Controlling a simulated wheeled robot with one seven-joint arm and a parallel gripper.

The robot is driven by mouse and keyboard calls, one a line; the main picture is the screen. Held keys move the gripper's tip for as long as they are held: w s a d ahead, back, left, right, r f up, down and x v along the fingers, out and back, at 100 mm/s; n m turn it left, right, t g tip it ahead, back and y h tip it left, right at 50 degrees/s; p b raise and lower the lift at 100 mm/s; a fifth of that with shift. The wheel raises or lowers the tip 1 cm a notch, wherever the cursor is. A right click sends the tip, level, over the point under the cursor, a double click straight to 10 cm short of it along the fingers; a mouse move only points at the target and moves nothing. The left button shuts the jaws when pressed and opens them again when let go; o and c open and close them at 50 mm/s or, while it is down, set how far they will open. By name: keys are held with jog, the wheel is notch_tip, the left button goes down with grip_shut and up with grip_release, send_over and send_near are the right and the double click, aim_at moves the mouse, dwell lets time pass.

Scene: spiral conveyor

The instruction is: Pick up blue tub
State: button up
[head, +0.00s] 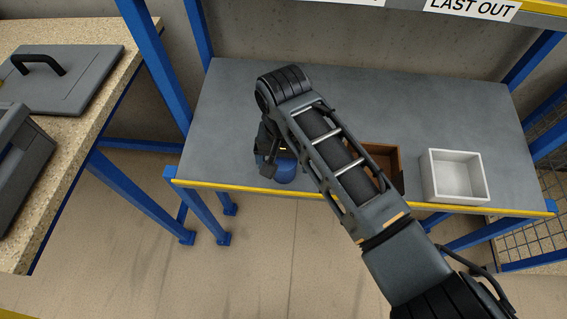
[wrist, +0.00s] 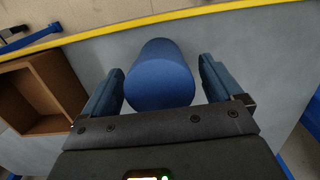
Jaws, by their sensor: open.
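The blue tub (wrist: 160,82) is a plain blue cylinder on the grey shelf, close to its yellow front edge. In the wrist view it lies between the two fingers of my gripper (wrist: 162,90), with a gap visible on each side. My gripper is open. In the head view the blue tub (head: 284,172) shows only in part below my gripper (head: 268,160), because my arm covers the rest.
A brown wooden box (head: 386,152), partly behind my arm, and a white box (head: 428,176) stand to the right on the grey shelf (head: 225,120). The yellow edge (head: 330,196) runs along the front. A workbench (head: 100,100) with grey cases is at left.

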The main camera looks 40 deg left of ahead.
jog(key=shift+c, duration=0.4)
jog(key=c, duration=1.1)
jog(key=shift+r, duration=0.15)
jog(key=shift+r, duration=0.55)
notch_tip(320, 180, up, 3)
jog(key=shift+a+r, duration=0.1)
jog(key=shift+s+d+r+p, duration=0.75)
jog(key=shift+s+d+r, duration=0.4)
jog(key=shift+s, duration=0.4)
jog(key=shift+s+d+r+p, duration=0.8)
jog(key=shift+s+d+r, duration=0.2)
jog(key=shift+s+d, duration=0.4)
jog(key=shift+s+d+r+p, duration=0.75)
jog(key=shift+s+d+r, duration=0.35)
jog(key=shift+s, duration=0.55)
